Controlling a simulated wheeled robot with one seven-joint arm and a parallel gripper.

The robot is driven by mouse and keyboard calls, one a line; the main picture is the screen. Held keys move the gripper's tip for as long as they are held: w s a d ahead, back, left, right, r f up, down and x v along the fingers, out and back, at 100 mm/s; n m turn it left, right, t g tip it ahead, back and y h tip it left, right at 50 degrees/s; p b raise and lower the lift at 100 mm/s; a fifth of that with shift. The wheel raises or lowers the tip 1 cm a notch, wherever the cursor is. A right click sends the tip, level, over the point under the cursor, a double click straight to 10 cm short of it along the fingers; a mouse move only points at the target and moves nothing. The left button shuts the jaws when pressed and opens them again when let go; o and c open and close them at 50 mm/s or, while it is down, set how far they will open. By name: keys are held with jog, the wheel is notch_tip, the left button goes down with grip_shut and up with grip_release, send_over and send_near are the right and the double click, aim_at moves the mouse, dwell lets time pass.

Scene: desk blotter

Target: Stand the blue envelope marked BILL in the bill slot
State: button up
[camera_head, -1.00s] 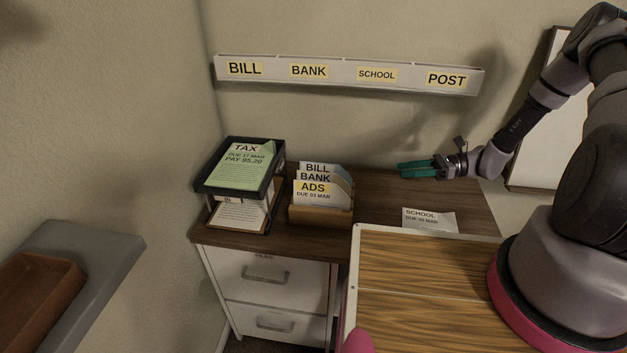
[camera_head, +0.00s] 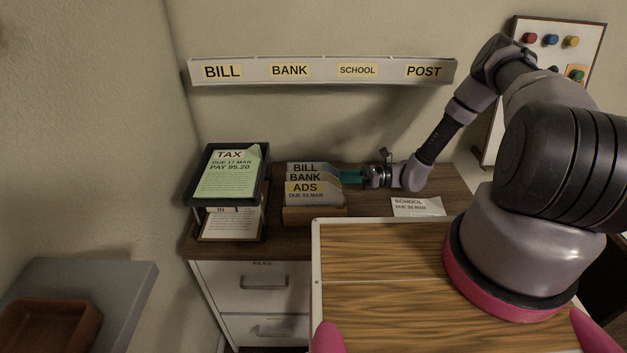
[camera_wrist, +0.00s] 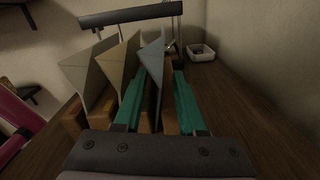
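The envelope marked BILL (camera_head: 303,167) stands rearmost in a wooden holder (camera_head: 314,215), behind the BANK (camera_head: 304,177) and ADS (camera_head: 303,188) envelopes. In the wrist view it is the bluish sheet (camera_wrist: 153,62) on the right of the three. My gripper (camera_head: 350,177) is at the right side of the holder. Its teal fingers (camera_wrist: 158,102) are apart, one on each side of the bluish envelope, with a gap visible. The bill slot is the leftmost part of the wall rack, under the BILL label (camera_head: 222,72). The slot's inside is hidden.
The wall rack (camera_head: 330,78) also has BANK, SCHOOL and POST labels. A black two-tier tray (camera_head: 262,183) with a green TAX sheet stands left of the holder. A SCHOOL envelope (camera_head: 417,207) lies on the desk at right. A small white dish (camera_wrist: 201,53) shows in the wrist view.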

aim_at(308, 166)
jog(key=a, duration=0.4)
jog(key=shift+a+f, duration=0.25)
jog(key=shift+a, duration=0.1)
jog(key=shift+c, duration=0.3)
grip_shut()
